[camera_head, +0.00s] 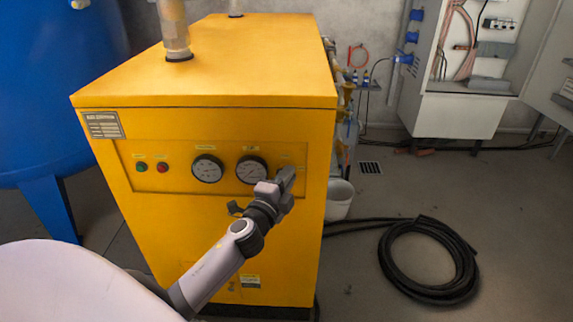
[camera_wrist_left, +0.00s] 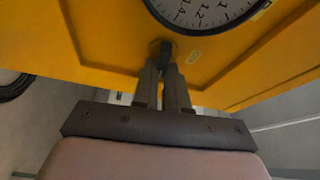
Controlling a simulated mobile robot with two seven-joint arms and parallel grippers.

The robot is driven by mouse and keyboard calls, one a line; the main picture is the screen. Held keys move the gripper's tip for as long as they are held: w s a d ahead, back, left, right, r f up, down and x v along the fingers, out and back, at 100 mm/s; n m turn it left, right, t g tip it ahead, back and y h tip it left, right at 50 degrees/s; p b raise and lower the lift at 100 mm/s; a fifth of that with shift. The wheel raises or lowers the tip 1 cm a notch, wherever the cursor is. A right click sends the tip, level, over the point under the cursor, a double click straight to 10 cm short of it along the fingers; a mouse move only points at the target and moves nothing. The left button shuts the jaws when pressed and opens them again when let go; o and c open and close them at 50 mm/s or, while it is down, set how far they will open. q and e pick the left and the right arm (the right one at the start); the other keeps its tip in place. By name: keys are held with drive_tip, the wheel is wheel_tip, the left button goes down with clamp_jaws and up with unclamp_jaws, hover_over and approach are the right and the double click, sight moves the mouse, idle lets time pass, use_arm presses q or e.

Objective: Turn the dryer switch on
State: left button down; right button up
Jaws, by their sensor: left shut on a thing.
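The yellow dryer (camera_head: 205,120) stands in front of me with a recessed front panel. The panel carries a green light (camera_head: 141,167), a red light (camera_head: 162,168) and two round gauges. The dryer switch (camera_wrist_left: 166,50) is a small dark knob at the panel's right end, below a gauge in the left wrist view. My left gripper (camera_head: 287,177) is at the panel, right of the gauges, and hides the switch in the head view. In the left wrist view, the fingers (camera_wrist_left: 165,75) are closed around the switch. My right gripper is not in view.
A blue tank (camera_head: 55,90) stands at the left. A coiled black hose (camera_head: 430,262) lies on the floor at the right, with a white bucket (camera_head: 339,200) beside the dryer. An open electrical cabinet (camera_head: 455,115) is at the back right.

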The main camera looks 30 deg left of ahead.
use_arm(q)
drive_tip(key=shift+m+g+p, duration=0.3)
drive_tip(key=shift+m+p, duration=0.4)
drive_tip(key=shift+p, duration=0.1)
drive_tip(key=c, duration=1.3)
unclamp_jaws()
drive_tip(key=shift+o, duration=0.7)
